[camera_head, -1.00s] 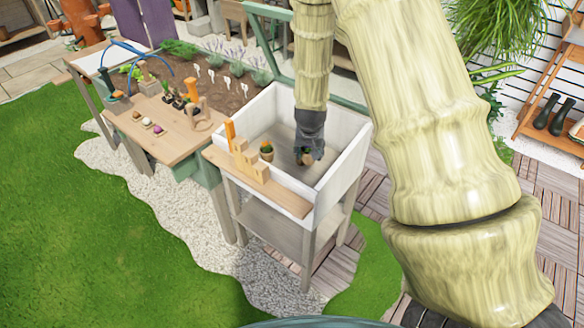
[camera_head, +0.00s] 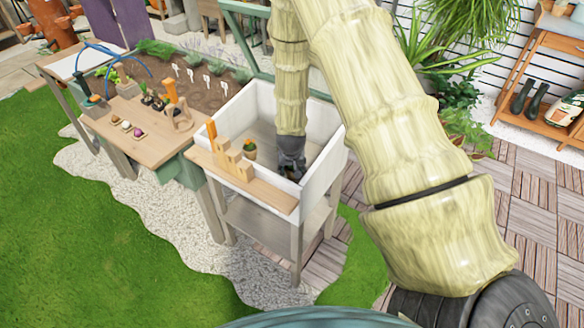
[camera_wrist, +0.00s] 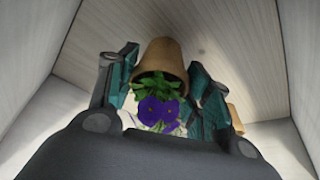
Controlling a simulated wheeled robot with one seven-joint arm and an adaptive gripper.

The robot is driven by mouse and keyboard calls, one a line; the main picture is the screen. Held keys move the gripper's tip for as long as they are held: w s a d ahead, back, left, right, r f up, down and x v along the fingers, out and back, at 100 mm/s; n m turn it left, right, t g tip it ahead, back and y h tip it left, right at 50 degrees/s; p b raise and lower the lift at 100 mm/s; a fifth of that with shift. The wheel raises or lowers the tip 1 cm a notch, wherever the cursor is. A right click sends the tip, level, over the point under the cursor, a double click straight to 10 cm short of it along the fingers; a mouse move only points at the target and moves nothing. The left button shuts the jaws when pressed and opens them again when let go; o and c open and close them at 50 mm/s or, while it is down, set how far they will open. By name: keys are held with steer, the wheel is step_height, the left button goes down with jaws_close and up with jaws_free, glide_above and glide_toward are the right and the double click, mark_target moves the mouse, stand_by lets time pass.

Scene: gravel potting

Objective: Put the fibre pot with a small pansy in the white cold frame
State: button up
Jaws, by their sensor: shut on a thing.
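My gripper (camera_head: 291,168) is low inside the white cold frame (camera_head: 328,160), close to its front right wall. In the wrist view, my gripper (camera_wrist: 164,82) is shut on the fibre pot (camera_wrist: 160,57), with a finger on each side. The pot is brown and holds a small pansy (camera_wrist: 160,110) with purple flowers and green leaves. In the head view the gripper and the front wall mostly hide the pot. I cannot tell whether its base touches the frame's floor.
Another small pot with a green plant (camera_head: 249,149) stands inside the frame, left of my gripper. A wooden ledge with stepped blocks (camera_head: 228,160) lies along the front left edge. A potting table (camera_head: 150,146) with several small items stands to the left. The frame's back floor is clear.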

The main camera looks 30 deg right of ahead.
steer(key=shift+f, duration=0.25)
steer(key=shift+f, duration=0.1)
steer(key=o, duration=1.1)
steer(key=shift+c, duration=0.2)
steer(key=v, duration=1.2)
steer(key=shift+b, duration=0.45)
